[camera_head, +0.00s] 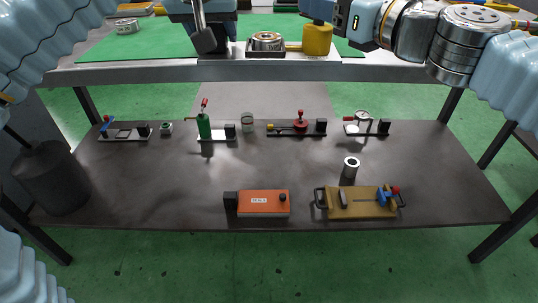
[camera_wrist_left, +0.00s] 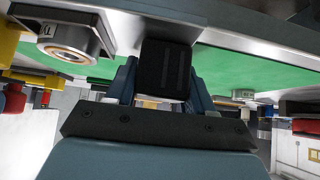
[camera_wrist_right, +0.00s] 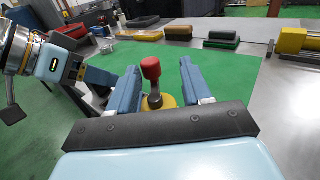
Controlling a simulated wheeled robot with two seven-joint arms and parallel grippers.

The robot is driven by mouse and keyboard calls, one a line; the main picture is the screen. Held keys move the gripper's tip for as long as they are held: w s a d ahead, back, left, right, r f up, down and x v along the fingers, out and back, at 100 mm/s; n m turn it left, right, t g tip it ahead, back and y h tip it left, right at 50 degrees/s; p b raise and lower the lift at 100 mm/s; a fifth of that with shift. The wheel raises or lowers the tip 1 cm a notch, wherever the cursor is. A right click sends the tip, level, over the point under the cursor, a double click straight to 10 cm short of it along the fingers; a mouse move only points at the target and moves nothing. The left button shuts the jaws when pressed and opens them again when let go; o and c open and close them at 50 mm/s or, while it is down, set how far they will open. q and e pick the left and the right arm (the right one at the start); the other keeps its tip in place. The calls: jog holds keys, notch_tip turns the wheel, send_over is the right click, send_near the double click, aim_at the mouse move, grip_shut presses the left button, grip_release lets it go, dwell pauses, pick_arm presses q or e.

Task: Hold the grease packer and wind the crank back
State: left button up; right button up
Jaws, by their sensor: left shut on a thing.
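The grease packer (camera_head: 267,49) is a low fixture at the near edge of the upper table, with a round metal bearing-like part and a yellow cylinder (camera_head: 318,39) at its right. My left gripper (camera_head: 226,42) is shut on the black end block (camera_wrist_left: 165,66) at its left end. In the left wrist view the block fills the space between the fingers. The crank's red knob (camera_wrist_right: 151,68) stands upright above a yellow base in the right wrist view. My right gripper (camera_wrist_right: 160,72) is open, a finger on either side of the knob, with visible gaps. Its fingertips are largely hidden in the head view.
A green mat (camera_head: 160,38) covers most of the upper table.

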jog(key=v, duration=0.8)
jog(key=s+a+f+n+g, duration=0.35)
jog(key=a+f+n, duration=0.35)
jog(key=a+n, duration=0.25)
jog(key=s+a+f+n+g, duration=0.3)
jog(key=s+a+f+n, duration=0.2)
jog(key=a+f+n, duration=0.45)
jog(key=w+d+f+m+h, duration=0.2)
jog(key=w+d+f, duration=0.3)
jog(key=w+f, duration=0.7)
jog(key=shift+w+f+g+h, duration=0.25)
jog(key=shift+f+g+h, duration=0.3)
jog(key=shift+f, duration=0.3)
jog(key=shift+r, duration=0.15)
